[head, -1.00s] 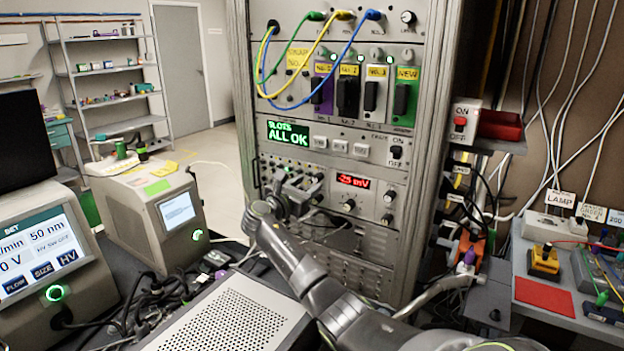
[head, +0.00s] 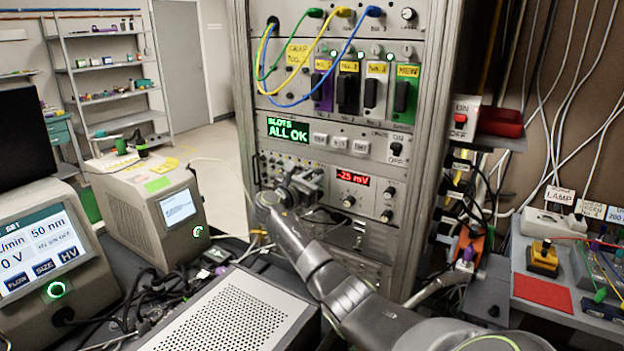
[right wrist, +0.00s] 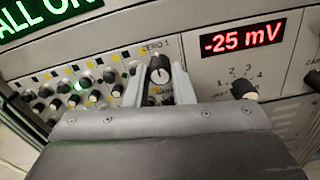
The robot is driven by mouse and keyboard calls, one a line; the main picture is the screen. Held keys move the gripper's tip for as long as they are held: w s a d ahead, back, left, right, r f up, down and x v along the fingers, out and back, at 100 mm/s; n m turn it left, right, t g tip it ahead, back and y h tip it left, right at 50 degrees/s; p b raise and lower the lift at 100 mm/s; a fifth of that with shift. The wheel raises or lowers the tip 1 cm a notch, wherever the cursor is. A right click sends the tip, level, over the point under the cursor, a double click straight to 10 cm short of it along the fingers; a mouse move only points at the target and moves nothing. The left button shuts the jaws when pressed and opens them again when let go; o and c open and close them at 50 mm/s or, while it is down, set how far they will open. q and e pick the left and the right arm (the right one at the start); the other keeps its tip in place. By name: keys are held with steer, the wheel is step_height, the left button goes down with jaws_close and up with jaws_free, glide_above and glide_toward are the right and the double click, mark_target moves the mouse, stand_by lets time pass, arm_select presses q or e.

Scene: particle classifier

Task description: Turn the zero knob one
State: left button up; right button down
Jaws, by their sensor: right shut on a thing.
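The zero knob one (right wrist: 160,69) is a black knob with a white pointer line, under a "ZERO 1" label in the right wrist view. My right gripper (right wrist: 160,74) is shut on it, with one pale finger on each side. The knob's pointer is roughly upright in that picture. In the head view my right gripper (head: 302,183) is against the rack's knob panel and hides the knob. A red display (right wrist: 243,36) beside it reads -25 mV, and it shows in the head view too (head: 353,176). My left gripper is not in view.
Several small knobs (right wrist: 75,91) sit close to the left of the gripper. A larger selector knob (right wrist: 244,88) is to its right, below the display. The green screen (head: 288,130) above reads ALL OK.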

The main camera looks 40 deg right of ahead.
steer(key=shift+m, duration=0.3)
steer(key=m+b, duration=1.4)
steer(key=m, duration=0.5)
steer(key=shift+f, duration=0.2)
steer(key=c, duration=1.2)
jaws_free()
steer(key=shift+c, duration=0.2)
steer(key=shift+r, duration=0.1)
